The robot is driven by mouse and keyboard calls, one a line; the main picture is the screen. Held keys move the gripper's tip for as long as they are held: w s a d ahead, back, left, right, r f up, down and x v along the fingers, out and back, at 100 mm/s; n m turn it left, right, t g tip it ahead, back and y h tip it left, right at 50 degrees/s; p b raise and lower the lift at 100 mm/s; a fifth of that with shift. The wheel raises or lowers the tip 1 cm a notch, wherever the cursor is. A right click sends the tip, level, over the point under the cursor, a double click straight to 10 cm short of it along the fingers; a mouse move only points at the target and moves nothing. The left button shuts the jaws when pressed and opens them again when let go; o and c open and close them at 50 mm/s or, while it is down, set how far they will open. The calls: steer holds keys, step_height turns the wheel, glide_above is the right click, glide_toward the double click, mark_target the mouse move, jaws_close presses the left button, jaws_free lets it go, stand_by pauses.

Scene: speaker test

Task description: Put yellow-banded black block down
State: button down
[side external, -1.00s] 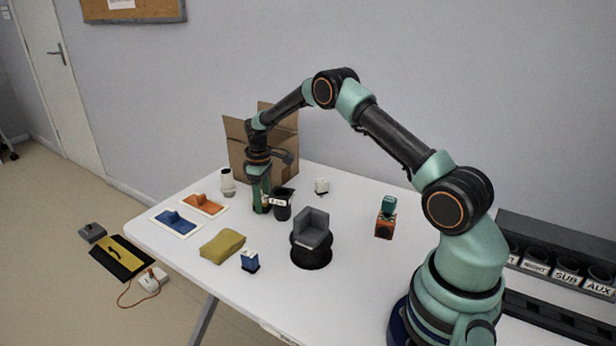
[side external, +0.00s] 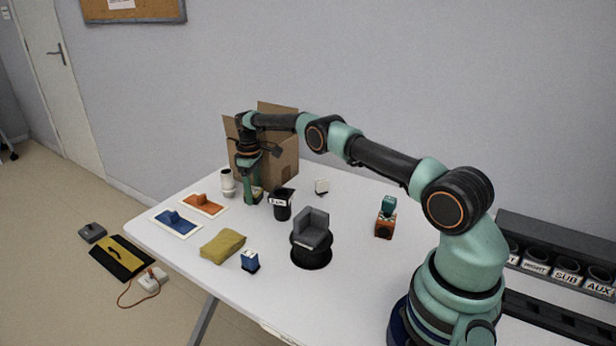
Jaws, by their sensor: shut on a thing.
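My gripper (side external: 253,195) points down over the far left part of the white table, in front of the cardboard box. It is shut on the yellow-banded black block (side external: 258,196), which is small here and mostly hidden by the fingers. Only a dark and yellowish bit shows at the fingertips, low near the tabletop. I cannot tell whether it touches the table (side external: 180,265). A white cup (side external: 227,183) stands just left of the gripper, and a black cup with a white label (side external: 282,206) stands to its right.
An open cardboard box (side external: 281,158) stands behind the gripper.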

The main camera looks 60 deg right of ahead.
mark_target(253, 190)
stand_by(0.4)
steer(key=shift+c, duration=0.7)
jaws_free()
steer(key=shift+r, duration=4)
